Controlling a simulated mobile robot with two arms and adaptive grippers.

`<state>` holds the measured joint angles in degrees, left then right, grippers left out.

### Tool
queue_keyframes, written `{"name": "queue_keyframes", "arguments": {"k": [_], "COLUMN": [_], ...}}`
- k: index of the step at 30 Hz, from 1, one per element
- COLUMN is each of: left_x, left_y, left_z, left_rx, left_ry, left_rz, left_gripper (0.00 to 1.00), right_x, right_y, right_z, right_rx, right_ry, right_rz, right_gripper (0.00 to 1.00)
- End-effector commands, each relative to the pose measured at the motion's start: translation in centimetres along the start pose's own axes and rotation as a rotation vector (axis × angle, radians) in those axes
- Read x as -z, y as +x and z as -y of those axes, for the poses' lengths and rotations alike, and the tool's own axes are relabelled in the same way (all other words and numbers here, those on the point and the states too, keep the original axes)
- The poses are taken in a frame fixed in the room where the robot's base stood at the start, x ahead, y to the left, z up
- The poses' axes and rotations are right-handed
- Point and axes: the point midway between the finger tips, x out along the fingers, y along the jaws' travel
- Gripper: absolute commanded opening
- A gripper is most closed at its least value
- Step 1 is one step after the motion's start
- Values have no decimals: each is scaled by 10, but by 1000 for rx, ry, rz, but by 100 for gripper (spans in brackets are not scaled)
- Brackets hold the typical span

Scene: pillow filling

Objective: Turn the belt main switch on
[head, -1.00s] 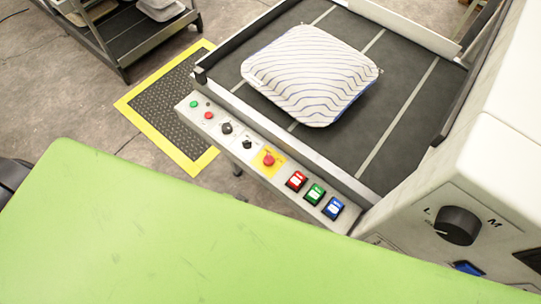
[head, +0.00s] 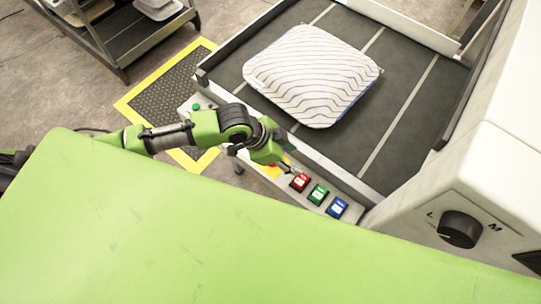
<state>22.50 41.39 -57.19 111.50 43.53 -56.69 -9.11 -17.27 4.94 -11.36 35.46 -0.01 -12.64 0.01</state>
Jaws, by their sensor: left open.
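The belt's control panel (head: 362,217) runs along the near edge of the belt. A red switch (head: 300,181), a green switch (head: 318,194) and a blue switch (head: 337,207) show clearly at its right end. No label that I can read tells which control is the belt main switch. My left gripper (head: 287,167) is over the middle of the panel, just left of the red switch. It is small here and holds nothing that I can see. It and the arm hide the black knobs and most of the red button on its yellow plate. My right gripper is not in view.
A striped pillow (head: 311,75) lies on the dark belt (head: 405,75). A white machine with a black dial (head: 460,229) stands at the right. A yellow-edged black mat (head: 166,88) and a shelf cart (head: 137,35) are at the upper left.

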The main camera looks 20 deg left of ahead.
Motion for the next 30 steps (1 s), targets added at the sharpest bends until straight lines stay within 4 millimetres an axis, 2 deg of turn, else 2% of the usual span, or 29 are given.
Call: {"name": "queue_keyframes", "arguments": {"k": [1, 6, 10, 14, 17, 20, 30], "left_x": [-11, -51, -70, -79, -82, -83, -94], "left_y": [-12, -42, -59, -64, -58, -43, 28], "left_z": [16, 44, 57, 62, 62, 60, 58], "left_rx": [0, -30, -37, -41, -43, -45, -44], "left_ry": [34, 44, 21, 5, 1, 1, 3], "left_rz": [33, 114, 146, 157, 160, 160, 161], "left_gripper": [44, 44, 44, 44, 44, 44, 44], "right_x": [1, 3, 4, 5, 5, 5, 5], "right_y": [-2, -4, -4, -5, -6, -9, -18], "right_z": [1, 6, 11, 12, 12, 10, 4], "right_rx": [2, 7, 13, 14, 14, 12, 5], "right_ry": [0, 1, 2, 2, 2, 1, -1], "right_rz": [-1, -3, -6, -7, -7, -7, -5], "right_gripper": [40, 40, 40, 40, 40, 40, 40]}}
